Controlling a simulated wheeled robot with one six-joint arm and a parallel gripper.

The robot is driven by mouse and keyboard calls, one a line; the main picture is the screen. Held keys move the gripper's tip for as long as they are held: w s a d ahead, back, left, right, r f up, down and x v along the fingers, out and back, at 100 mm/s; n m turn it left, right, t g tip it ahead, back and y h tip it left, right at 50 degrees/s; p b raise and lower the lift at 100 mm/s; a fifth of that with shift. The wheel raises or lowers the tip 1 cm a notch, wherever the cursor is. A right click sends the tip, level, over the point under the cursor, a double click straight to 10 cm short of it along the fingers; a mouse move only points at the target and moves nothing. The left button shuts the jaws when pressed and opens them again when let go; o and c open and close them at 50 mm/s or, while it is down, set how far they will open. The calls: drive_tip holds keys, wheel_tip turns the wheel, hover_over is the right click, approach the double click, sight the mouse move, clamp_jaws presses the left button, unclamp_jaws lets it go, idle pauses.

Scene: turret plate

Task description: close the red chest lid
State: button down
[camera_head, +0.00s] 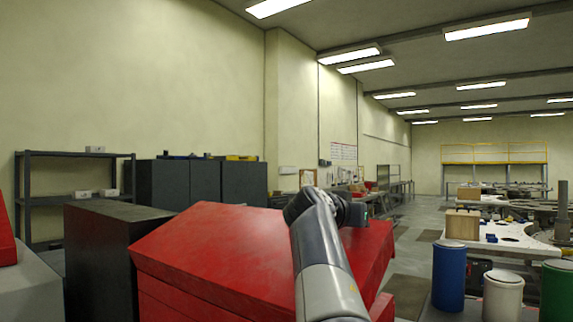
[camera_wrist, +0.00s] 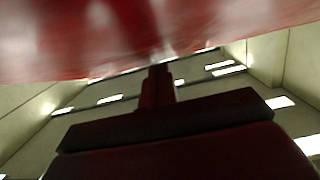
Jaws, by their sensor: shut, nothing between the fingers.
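The red chest (camera_head: 165,305) stands close in front of me in the head view. Its red lid (camera_head: 220,240) lies over the body and slopes down toward the near left side; I cannot tell whether a gap remains under it. My arm reaches across the right part of the lid, and its wrist is near the lid's far right edge. The fingers are hidden in the head view. In the wrist view my gripper (camera_wrist: 160,72) is shut and empty, with its tips close to a glossy red surface (camera_wrist: 80,35) that fills the top; contact is unclear.
A dark cabinet (camera_head: 100,250) stands just left of the chest. Blue (camera_head: 449,275), white (camera_head: 502,295) and green (camera_head: 556,290) bins stand at the right. Worktables (camera_head: 495,235) lie beyond them. Open floor (camera_head: 425,215) runs between the chest and the tables.

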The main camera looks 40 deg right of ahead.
sight(348, 234)
drive_tip(key=d+f+y, duration=0.1)
drive_tip(key=f, duration=0.1)
drive_tip(key=w+d+f+g+y, duration=0.1)
drive_tip(key=d+f, duration=0.1)
drive_tip(key=f, duration=0.1)
drive_tip(key=w+d+f+y, duration=0.1)
drive_tip(key=d+f, duration=0.1)
drive_tip(key=f, duration=0.1)
drive_tip(key=shift+f+y, duration=0.15)
drive_tip(key=shift+y, duration=0.15)
drive_tip(key=shift+d+f+g+y, duration=0.25)
drive_tip(key=shift+f+g+y, duration=0.05)
drive_tip(key=shift+f, duration=0.5)
drive_tip(key=shift+f, duration=0.1)
drive_tip(key=shift+a, duration=0.1)
drive_tip(key=b+v, duration=0.1)
drive_tip(key=v, duration=1)
drive_tip(key=shift+r+b, duration=0.25)
drive_tip(key=shift+b, duration=0.15)
drive_tip(key=p+x, duration=0.2)
drive_tip(key=x, duration=0.9)
drive_tip(key=shift+f, duration=0.1)
drive_tip(key=shift+a+r, duration=0.1)
drive_tip(key=shift+r, duration=0.45)
